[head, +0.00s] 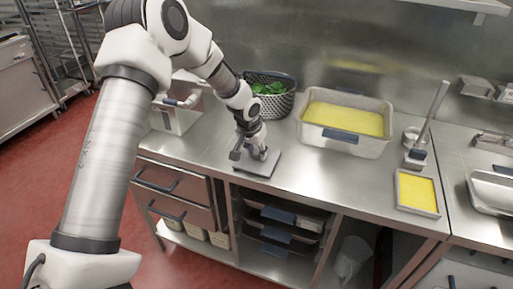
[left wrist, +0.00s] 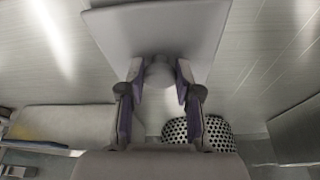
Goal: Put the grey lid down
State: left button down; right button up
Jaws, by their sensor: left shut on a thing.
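The grey lid (head: 255,164) is a flat square plate at the front left part of the steel counter. It lies on the counter or just above it; I cannot tell which. My left gripper (head: 254,153) is over it and shut on its knob. In the left wrist view the lid (left wrist: 160,30) fills the top middle, and the gripper (left wrist: 160,80) has a finger on either side of the round knob (left wrist: 159,72). My right gripper is not in view.
A perforated basket (head: 283,103) with green contents stands behind the lid. A large tray (head: 344,147) of yellow food is to the right, with a smaller yellow tray (head: 417,193) farther right. A white container (head: 176,118) stands to the left. Counter right of the lid (head: 320,180) is clear.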

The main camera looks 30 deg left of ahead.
pick_arm(q)
jog(key=shift+f, duration=0.1)
jog(key=c, duration=0.8)
grip_release()
jog(key=shift+r, duration=0.6)
jog(key=b+v, duration=0.1)
jog(key=v, duration=1)
jog(key=shift+s, duration=0.2)
